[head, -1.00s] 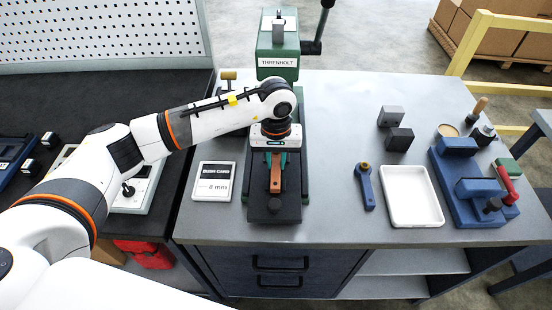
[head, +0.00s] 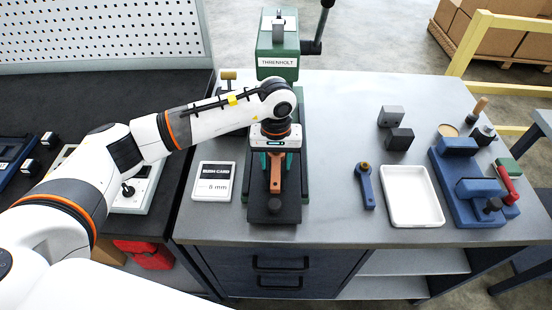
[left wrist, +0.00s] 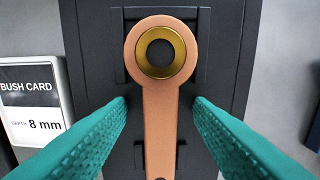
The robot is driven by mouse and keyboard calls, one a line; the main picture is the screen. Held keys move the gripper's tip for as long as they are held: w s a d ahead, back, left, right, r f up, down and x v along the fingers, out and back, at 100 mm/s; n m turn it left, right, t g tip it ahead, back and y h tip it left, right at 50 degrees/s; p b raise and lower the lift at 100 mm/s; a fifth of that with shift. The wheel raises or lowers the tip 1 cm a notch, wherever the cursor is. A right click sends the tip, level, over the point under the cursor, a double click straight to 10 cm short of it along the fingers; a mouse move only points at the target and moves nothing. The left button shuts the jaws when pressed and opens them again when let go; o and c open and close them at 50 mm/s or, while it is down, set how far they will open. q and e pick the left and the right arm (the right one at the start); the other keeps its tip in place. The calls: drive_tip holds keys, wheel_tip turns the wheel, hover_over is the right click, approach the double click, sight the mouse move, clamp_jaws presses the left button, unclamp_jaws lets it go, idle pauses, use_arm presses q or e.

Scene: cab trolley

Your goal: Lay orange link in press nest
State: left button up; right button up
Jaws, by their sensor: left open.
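The orange link (head: 275,175) lies on the dark press nest (head: 261,213) in front of the green press (head: 278,50). In the left wrist view the orange link (left wrist: 160,110) lies lengthwise, its brass-bushed ring (left wrist: 160,52) between the raised edges of the black nest (left wrist: 223,75). My left gripper (head: 276,160) is above the link. Its teal fingers (left wrist: 160,115) stand apart on both sides of the link, with a gap on each side. The link's far end is hidden by the gripper in the head view. My right gripper is not in view.
A bush card reading 8 mm (head: 214,181) lies left of the press. To the right are a blue link (head: 365,188), a white tray (head: 411,222), dark blocks (head: 398,139) and a blue fixture (head: 462,211). Bare tabletop lies between the press and the blue link.

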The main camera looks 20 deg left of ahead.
sight(276, 164)
use_arm(q)
wheel_tip(276, 164, up, 12)
drive_tip(key=b, duration=0.3)
